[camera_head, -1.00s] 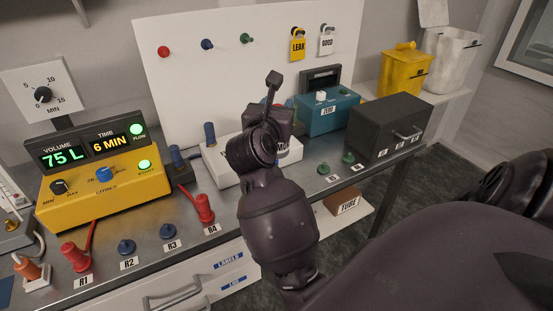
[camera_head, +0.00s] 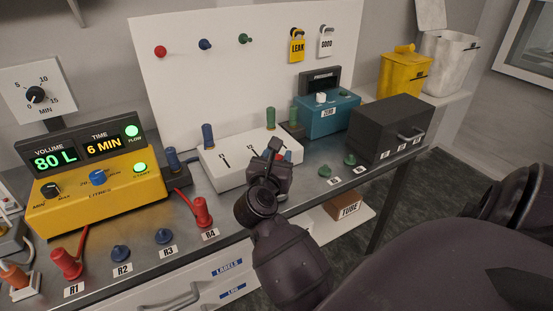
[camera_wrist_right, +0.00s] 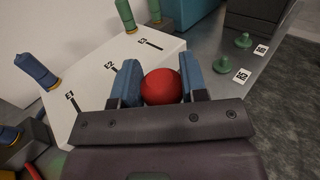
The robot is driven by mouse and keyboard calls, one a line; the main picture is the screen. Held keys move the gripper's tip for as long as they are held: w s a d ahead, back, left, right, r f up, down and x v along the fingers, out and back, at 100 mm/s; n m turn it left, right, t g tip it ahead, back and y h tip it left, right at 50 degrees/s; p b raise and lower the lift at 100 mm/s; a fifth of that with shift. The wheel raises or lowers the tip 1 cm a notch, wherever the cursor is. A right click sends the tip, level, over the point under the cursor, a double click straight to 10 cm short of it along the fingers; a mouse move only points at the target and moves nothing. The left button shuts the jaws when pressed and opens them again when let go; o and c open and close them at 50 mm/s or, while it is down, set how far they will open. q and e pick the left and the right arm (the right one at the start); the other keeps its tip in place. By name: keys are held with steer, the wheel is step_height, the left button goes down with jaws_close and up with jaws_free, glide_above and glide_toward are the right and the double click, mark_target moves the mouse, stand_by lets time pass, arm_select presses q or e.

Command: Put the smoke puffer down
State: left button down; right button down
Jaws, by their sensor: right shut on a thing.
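My right gripper (camera_head: 277,150) is over the front right part of the white box (camera_head: 230,166). In the right wrist view, its two blue fingers (camera_wrist_right: 162,84) are shut on a round red thing (camera_wrist_right: 161,87), which looks like the bulb of the smoke puffer. The rest of the puffer is hidden behind the gripper. In the head view only a bit of red shows beside the fingers. The white box also shows in the right wrist view (camera_wrist_right: 90,95), with marks E1, E2 and E3. I cannot tell whether the puffer touches anything. My left gripper is out of view.
Blue (camera_head: 208,136) and green (camera_head: 270,119) plugs stand by the white box. A teal device (camera_head: 325,118) and a dark box (camera_head: 385,130) are to the right. A yellow meter (camera_head: 100,190) reads 80 L. Green knobs (camera_head: 350,159) sit near the bench's front edge.

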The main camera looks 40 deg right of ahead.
stand_by(0.3)
steer(key=c, duration=0.7)
jaws_free()
steer(key=shift+o, duration=0.2)
